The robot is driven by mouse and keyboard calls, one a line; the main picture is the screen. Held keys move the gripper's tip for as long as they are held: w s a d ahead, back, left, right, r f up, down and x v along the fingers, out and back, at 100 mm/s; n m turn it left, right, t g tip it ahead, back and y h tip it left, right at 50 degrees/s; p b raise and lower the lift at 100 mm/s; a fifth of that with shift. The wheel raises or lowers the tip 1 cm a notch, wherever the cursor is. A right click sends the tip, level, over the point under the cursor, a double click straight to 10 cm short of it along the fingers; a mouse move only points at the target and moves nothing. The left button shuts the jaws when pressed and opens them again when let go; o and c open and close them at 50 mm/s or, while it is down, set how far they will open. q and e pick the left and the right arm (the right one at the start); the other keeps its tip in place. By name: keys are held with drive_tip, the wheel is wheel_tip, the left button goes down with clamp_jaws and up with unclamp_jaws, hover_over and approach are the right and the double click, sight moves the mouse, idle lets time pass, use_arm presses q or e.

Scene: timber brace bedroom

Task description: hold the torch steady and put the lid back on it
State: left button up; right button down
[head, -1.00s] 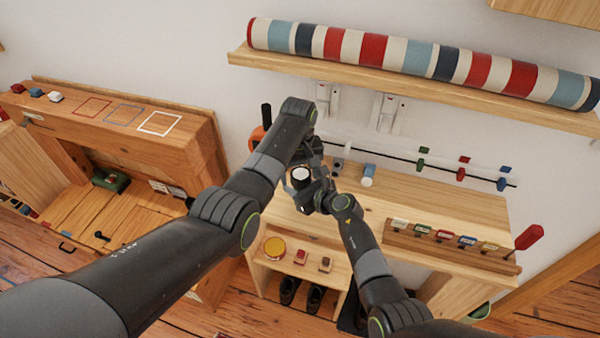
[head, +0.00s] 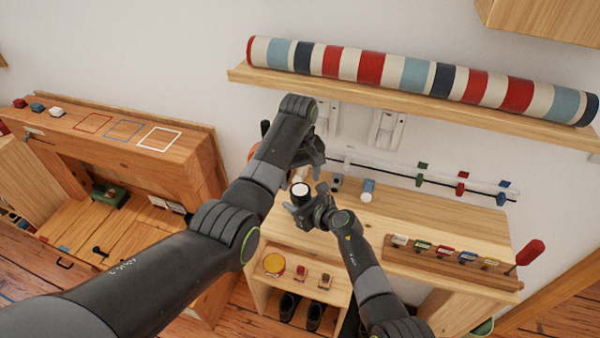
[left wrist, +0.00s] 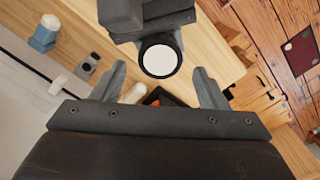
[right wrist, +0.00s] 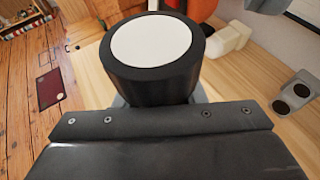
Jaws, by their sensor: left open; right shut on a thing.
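A black cylinder with a round white end face, seemingly the torch (head: 301,191), is held by my right gripper (head: 308,212) above the bench. It fills the upper middle of the right wrist view (right wrist: 153,65), white face toward the camera. My left gripper (head: 308,160) is open and close by, just behind the torch in the head view. In the left wrist view, the torch (left wrist: 160,58) shows beyond the open fingers (left wrist: 163,88), apart from them. A small white cylinder (left wrist: 135,92) shows farther off between those fingers. I cannot tell whether it is the lid.
On the bench (head: 430,225) stand a blue-and-white bottle (head: 368,187) and a grey block with holes (head: 336,182). A rack of coloured tags (head: 445,250) lies along its front right. An orange object (right wrist: 200,8) is near the torch. A shelf with a striped roll (head: 420,75) hangs above.

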sight(301, 190)
use_arm(q)
wheel_tip(301, 190, up, 3)
drive_tip(key=n, duration=0.5)
drive_tip(key=shift+n, duration=0.4)
drive_tip(key=shift+f, duration=0.15)
drive_tip(key=shift+f, duration=3.9)
drive_tip(key=shift+c, duration=0.5)
drive_tip(key=c, duration=0.9)
drive_tip(key=m, duration=0.6)
drive_tip(key=shift+m, duration=0.4)
drive_tip(key=o, duration=1.1)
drive_tip(key=shift+s, duration=0.1)
drive_tip(key=shift+d+r, duration=0.1)
